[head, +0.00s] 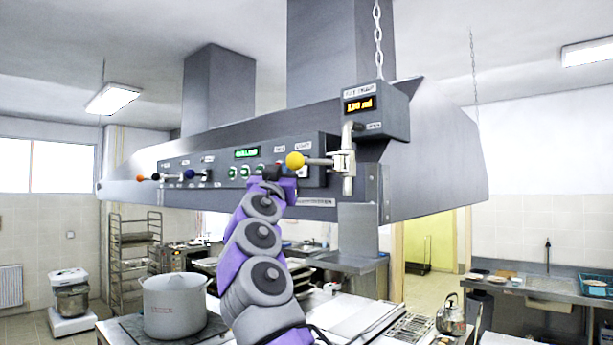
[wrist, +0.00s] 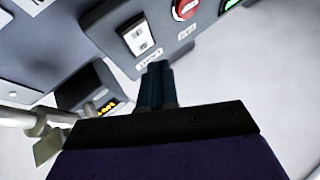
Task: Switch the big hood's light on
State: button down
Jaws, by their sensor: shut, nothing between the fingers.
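The big hood (head: 430,160) hangs across the head view, with a dark control panel (head: 222,160) along its front. The light switch (wrist: 138,38) shows in the wrist view as a white and dark rocker on a pale plate, with an upside-down LIGHT label (wrist: 150,54) beside it. I cannot tell which way the rocker is set. My gripper (wrist: 158,68) is shut and empty, its fingertips close to the label and apart from the rocker in the picture. In the head view my gripper (head: 273,173) is at the panel's right part, near the LIGHT label (head: 303,146).
A yellow-ended valve lever (head: 294,160) sticks out right beside my gripper. A red button (wrist: 185,8) is beside the switch. A display box (head: 376,110) hangs at the hood's right. A stockpot (head: 174,308) stands below at the left.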

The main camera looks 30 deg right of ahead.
jog(key=w+d, duration=0.1)
jog(key=w+d+p, duration=0.1)
jog(key=shift+w+d+f+t, duration=0.1)
jog(key=shift+d+f+t, duration=0.1)
jog(key=shift+d+t, duration=0.1)
dwell(2.7)
